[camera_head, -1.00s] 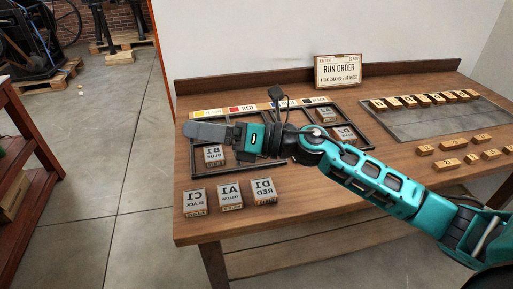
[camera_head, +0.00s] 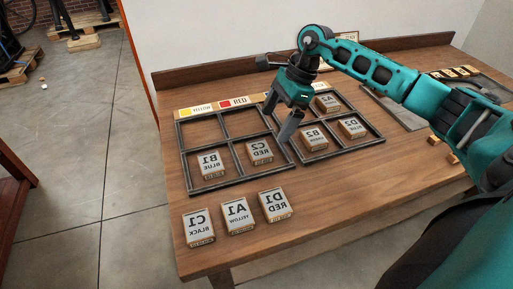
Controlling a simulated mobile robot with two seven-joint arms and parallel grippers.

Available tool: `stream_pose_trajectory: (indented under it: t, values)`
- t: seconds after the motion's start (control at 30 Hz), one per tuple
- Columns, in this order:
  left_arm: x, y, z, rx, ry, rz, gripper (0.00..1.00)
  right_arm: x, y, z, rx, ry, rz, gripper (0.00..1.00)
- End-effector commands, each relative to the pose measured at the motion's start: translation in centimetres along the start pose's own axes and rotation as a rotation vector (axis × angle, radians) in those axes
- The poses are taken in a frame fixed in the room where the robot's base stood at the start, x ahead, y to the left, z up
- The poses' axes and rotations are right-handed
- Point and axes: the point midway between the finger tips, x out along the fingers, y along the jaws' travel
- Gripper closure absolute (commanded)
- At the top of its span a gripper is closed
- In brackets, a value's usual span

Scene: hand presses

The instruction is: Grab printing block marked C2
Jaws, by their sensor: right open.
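The printing block marked C2 (camera_head: 259,151), with RED on its face, lies in a front-row compartment of the dark divided frame (camera_head: 231,185). Its lettering is mirrored. My right gripper (camera_head: 286,127) points down above the frame, to the right of C2 and apart from it. It is open, and no block shows between its fingers. Block B1 (camera_head: 209,163) lies in the compartment left of C2. Block B2 (camera_head: 313,138) lies in a compartment to the right, close to my gripper. My left gripper is out of view.
Blocks D2 (camera_head: 352,127) and A2 (camera_head: 327,103) lie in the frame further right. Blocks C1 (camera_head: 199,227), A1 (camera_head: 237,214) and D1 (camera_head: 274,204) stand on the table (camera_head: 330,203) in front. The far-left compartments are empty.

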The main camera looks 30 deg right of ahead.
Motion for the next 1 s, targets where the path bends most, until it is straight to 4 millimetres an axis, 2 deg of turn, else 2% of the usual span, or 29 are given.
stream_pose_trajectory:
  t: [0.1,0.37,0.63,0.77,1.0]
  values:
    - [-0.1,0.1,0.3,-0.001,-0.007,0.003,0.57,2.3,0.0,0.1,0.000,-0.003,0.002,0.00]
    - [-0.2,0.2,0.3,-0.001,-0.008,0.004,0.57,4.5,-0.1,0.1,0.001,-0.003,0.000,0.00]
    - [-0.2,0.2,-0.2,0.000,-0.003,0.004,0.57,8.4,-0.5,0.3,0.002,-0.004,0.002,0.00]
    - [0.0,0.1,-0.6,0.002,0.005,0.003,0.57,9.3,-0.6,0.3,0.000,-0.004,-0.001,0.00]
    - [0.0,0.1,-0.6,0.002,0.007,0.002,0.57,9.4,-0.6,0.3,0.000,-0.003,-0.001,0.01]
